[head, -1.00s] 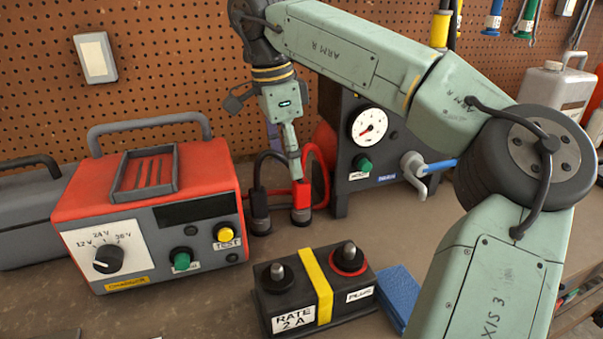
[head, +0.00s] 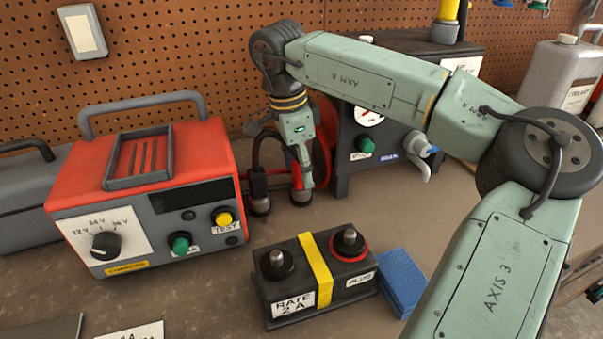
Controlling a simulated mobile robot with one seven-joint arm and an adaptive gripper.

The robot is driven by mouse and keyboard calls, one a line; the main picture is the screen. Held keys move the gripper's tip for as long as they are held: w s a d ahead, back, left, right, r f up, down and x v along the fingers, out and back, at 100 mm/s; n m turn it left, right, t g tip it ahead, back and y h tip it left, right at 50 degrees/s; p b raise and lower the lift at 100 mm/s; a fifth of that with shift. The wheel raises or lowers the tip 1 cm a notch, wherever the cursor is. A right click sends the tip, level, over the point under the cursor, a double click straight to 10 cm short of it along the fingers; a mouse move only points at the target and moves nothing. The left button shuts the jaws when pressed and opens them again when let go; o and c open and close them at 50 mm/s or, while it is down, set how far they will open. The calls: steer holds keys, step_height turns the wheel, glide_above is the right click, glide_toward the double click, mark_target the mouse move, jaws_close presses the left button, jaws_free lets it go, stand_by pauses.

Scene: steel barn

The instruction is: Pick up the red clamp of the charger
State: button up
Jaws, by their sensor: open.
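The red clamp (head: 297,179) stands upright on the bench behind the battery, mostly hidden by my gripper, with its red cable curving up behind. My gripper (head: 306,184) points down at the red clamp, its fingertips overlapping it in the picture. It is open; I cannot tell whether the clamp lies between the fingers. The black clamp (head: 258,186) stands just to the left. The red and grey charger (head: 150,190) is further left, with a dial, a green knob and a yellow test button.
A black battery (head: 345,275) with a yellow strap and two posts stands in front, beside a blue pad (head: 402,280). A dark gauge box (head: 385,160) with a crank is close behind on the right. Bare bench lies between the clamps and battery.

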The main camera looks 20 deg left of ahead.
steer(key=shift+f, duration=0.6)
steer(key=shift+c, duration=0.5)
jaws_close()
